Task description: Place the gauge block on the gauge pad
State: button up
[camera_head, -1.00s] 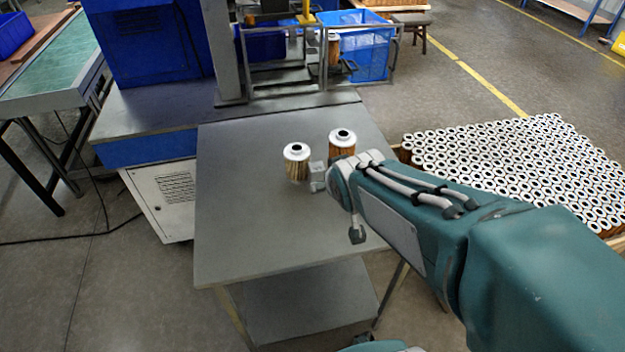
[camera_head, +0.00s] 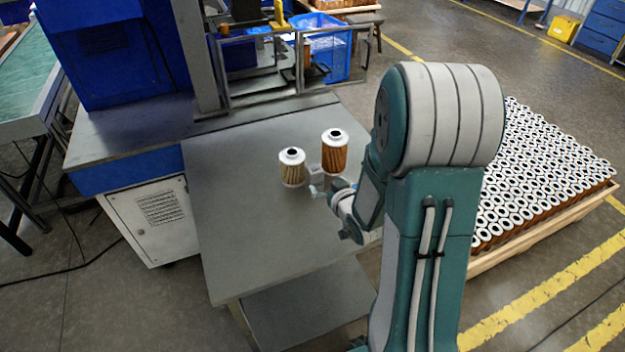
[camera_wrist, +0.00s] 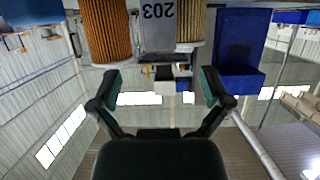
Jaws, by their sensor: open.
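The gauge block (camera_head: 315,171) is a small grey block standing on the grey table, between a pale-pleated filter cartridge (camera_head: 291,168) and an orange-brown one (camera_head: 334,152). In the upside-down wrist view, the gauge block (camera_wrist: 157,28) shows the number 203, with the orange cartridge (camera_wrist: 106,30) left and the pale one (camera_wrist: 190,24) right. My gripper (camera_wrist: 160,88) is open and empty, its fingers spread, with the block beyond the tips. In the head view my gripper (camera_head: 320,190) is just on the near side of the block. I cannot make out the gauge pad.
The table (camera_head: 240,220) is clear at its left and front. A blue machine (camera_head: 115,50) and a metal frame (camera_head: 262,75) stand behind it. A wooden pallet (camera_head: 545,228) of many cartridges stands at the right. My arm hides the table's right side.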

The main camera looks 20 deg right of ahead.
aim_at(317, 174)
jog(key=shift+w+d+f, duration=0.2)
jog(key=shift+w+f, duration=0.05)
jog(key=shift+w, duration=0.4)
jog(key=shift+w+d+f, duration=0.2)
jog(key=shift+w+f, duration=0.05)
jog(key=shift+w, duration=0.35)
jog(key=w, duration=0.1)
jog(key=w+a, duration=0.1)
jog(key=w, duration=0.1)
jog(key=w+f, duration=0.1)
jog(key=w, duration=0.1)
jog(key=shift+a, duration=0.25)
jog(key=shift+w+d+f, duration=0.15)
jog(key=shift+w+d, duration=0.05)
jog(key=shift+d, duration=0.4)
jog(key=c, duration=0.6)
jog(key=shift+a, duration=0.35)
grip_shut()
